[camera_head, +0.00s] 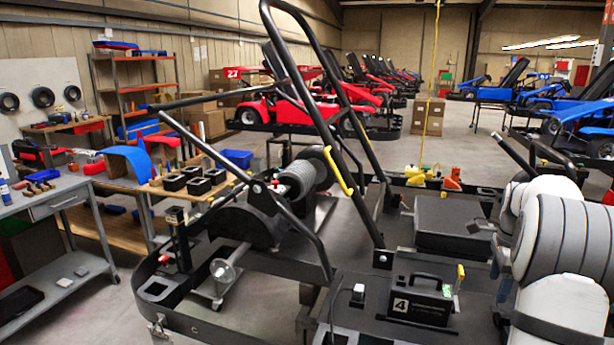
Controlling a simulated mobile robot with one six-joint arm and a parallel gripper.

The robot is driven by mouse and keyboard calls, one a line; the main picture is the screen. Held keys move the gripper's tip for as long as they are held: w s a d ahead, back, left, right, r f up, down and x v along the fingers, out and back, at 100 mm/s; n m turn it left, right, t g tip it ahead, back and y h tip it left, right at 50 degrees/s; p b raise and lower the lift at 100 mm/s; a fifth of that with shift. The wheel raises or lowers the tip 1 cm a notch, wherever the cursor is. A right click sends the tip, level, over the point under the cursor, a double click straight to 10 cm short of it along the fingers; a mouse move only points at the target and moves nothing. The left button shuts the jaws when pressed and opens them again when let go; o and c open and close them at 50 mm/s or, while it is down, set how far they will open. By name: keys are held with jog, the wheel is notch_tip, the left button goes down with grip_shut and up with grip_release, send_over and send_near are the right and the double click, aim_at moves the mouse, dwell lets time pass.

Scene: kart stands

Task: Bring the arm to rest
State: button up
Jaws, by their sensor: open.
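White and grey links of my arm fill the right edge of the picture. They look folded close together, beside the bare black kart frame (172,320). My gripper does not show in this view, so I cannot see its fingers or anything near them. A black battery box with a handle and the number 4 (425,300) sits on the kart's floor, left of my arm links.
A black roll bar (330,140) rises from the kart. A grey steel cart (75,240) and a parts bench (130,178) stand at left. Red karts (290,108) and blue karts (585,115) stand behind. Clear floor (470,150) lies between them.

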jog(key=s+a+r+n+t, duration=0.1)
jog(key=s+a+r+n, duration=0.3)
jog(key=a, duration=0.5)
jog(key=s+a+r+n, duration=0.2)
jog(key=s+a+n, duration=0.3)
jog(key=a, duration=0.4)
jog(key=s+a+f+n+t, duration=0.2)
jog(key=s+a+f+n, duration=0.2)
jog(key=s+a+n, duration=0.9)
jog(key=s, duration=0.2)
jog(key=shift+s+a, duration=0.25)
jog(key=shift+s, duration=0.1)
jog(key=shift+d, duration=0.1)
